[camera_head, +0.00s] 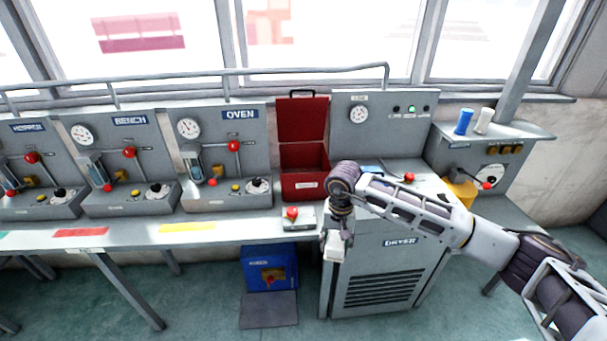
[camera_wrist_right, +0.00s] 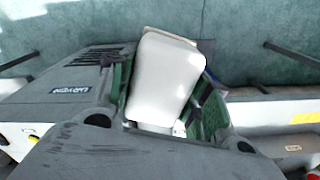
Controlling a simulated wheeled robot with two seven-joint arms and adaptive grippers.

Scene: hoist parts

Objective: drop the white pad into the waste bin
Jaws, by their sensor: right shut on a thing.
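The white pad (camera_head: 333,247) hangs below my right gripper (camera_head: 338,228), in front of the dryer's left front edge and above the floor. In the right wrist view the pad (camera_wrist_right: 165,78) sits between the two green-lined fingers, and the gripper (camera_wrist_right: 163,105) is shut on it. No thing is clearly marked as the waste bin. My left gripper is not in view.
The grey dryer cabinet (camera_head: 385,285) stands right beside the pad. A blue box (camera_head: 268,268) and a dark floor plate (camera_head: 269,309) are left of it. An open red box (camera_head: 303,186) and a red-knobbed device (camera_head: 292,216) are on the bench. The floor in front is clear.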

